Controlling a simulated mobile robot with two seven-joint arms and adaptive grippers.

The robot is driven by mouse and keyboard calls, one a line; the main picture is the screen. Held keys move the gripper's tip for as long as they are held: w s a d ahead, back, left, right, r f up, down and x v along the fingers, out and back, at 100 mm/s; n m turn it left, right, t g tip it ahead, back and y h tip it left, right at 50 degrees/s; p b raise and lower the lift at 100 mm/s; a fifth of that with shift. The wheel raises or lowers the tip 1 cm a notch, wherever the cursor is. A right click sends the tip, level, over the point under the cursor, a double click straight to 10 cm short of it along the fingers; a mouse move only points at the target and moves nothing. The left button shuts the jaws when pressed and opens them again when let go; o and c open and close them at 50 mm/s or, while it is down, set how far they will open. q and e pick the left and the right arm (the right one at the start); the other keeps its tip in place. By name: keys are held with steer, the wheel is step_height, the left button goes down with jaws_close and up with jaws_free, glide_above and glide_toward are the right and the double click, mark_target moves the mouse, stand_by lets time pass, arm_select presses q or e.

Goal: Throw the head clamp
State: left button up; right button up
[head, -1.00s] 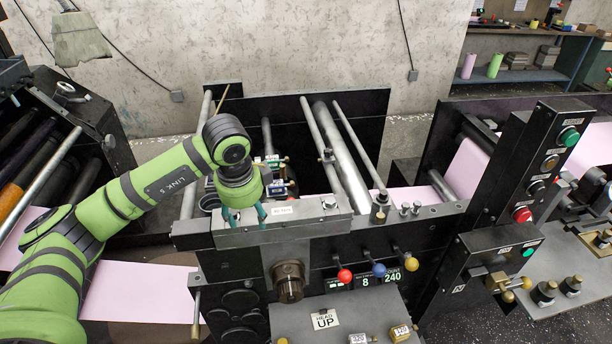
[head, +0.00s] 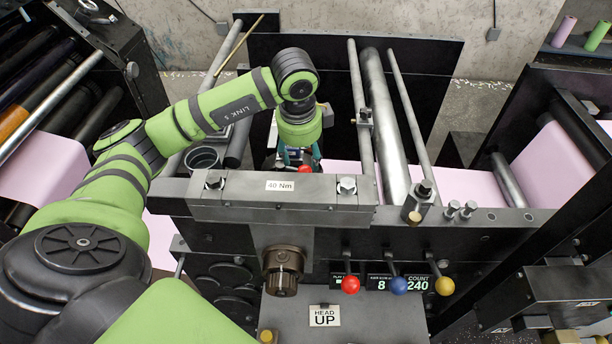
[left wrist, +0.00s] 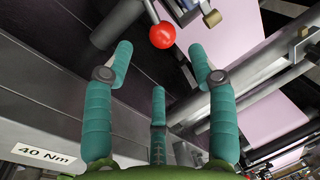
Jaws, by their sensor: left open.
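A lever with a red ball knob (left wrist: 162,35) shows in the left wrist view, just beyond the fingertips. In the head view a small red spot (head: 303,169) shows beside the fingers, probably the same knob. My left gripper (left wrist: 160,62) has teal fingers spread apart with nothing between them; the knob is ahead and not held. In the head view this gripper (head: 296,158) points down behind the grey bar labelled 40 Nm (head: 235,187), its fingertips partly hidden. No label shows which part is the head clamp. My right gripper is not in view.
Red (head: 350,284), blue (head: 399,286) and yellow (head: 444,286) knobbed levers line the front panel, by a HEAD UP plate (head: 324,316). Long metal rollers (head: 385,130) stand close right of the gripper. Pink web (head: 480,190) runs through at right.

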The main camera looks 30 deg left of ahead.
mark_target(305, 168)
arm_select(q)
steer(key=shift+w+f, duration=0.2)
steer(key=shift+f, duration=0.25)
steer(key=f+p, duration=0.1)
steer(key=f, duration=0.1)
steer(key=w+f+p, duration=0.1)
steer(key=f, duration=0.2)
steer(key=shift+w+a+f, duration=0.1)
steer(key=shift+a+f, duration=0.1)
steer(key=shift+f, duration=0.05)
steer(key=shift+w+f, duration=0.15)
steer(key=shift+f, duration=0.2)
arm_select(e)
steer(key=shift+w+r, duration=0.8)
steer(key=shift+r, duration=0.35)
